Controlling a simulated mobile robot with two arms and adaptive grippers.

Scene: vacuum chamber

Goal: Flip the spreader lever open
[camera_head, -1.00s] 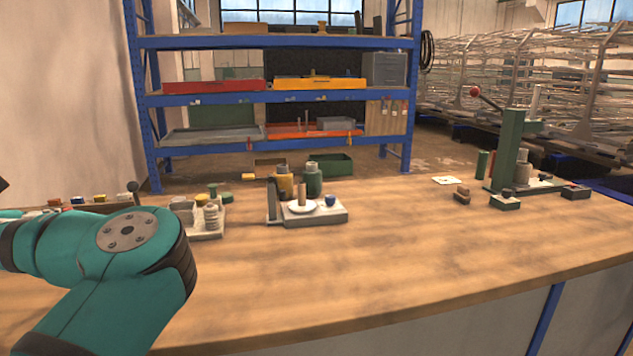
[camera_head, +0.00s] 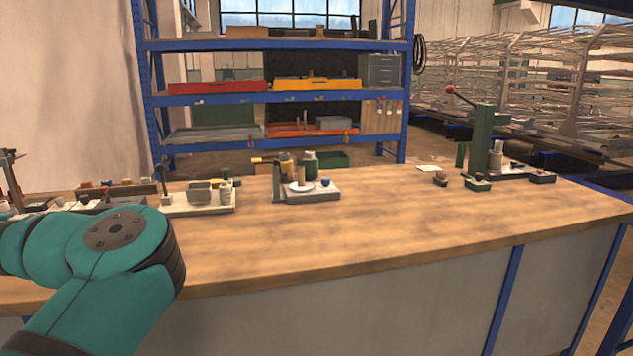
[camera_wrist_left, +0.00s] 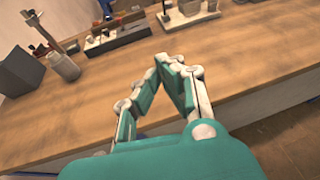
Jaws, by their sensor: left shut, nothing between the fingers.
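My left gripper (camera_wrist_left: 162,68) shows in the left wrist view, its fingers brought together with nothing between them. It hangs over bare wood near the table's front edge, apart from every object. In the head view only my teal left arm (camera_head: 115,255) shows; the gripper itself is out of frame. Several levers stand on the bench: a dark-knobbed one (camera_head: 162,182) on a pale base, a yellow-handled one (camera_head: 268,160) on a grey fixture, and a red-knobbed one (camera_head: 462,92) on a green press. I cannot tell which is the spreader lever. My right gripper is out of view.
The wooden table (camera_head: 380,220) has a wide clear middle and front. A dark tray with small parts (camera_wrist_left: 118,36) and a dark grey box (camera_wrist_left: 20,72) stand at the far left in the wrist view. Blue shelving (camera_head: 280,98) stands behind the table.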

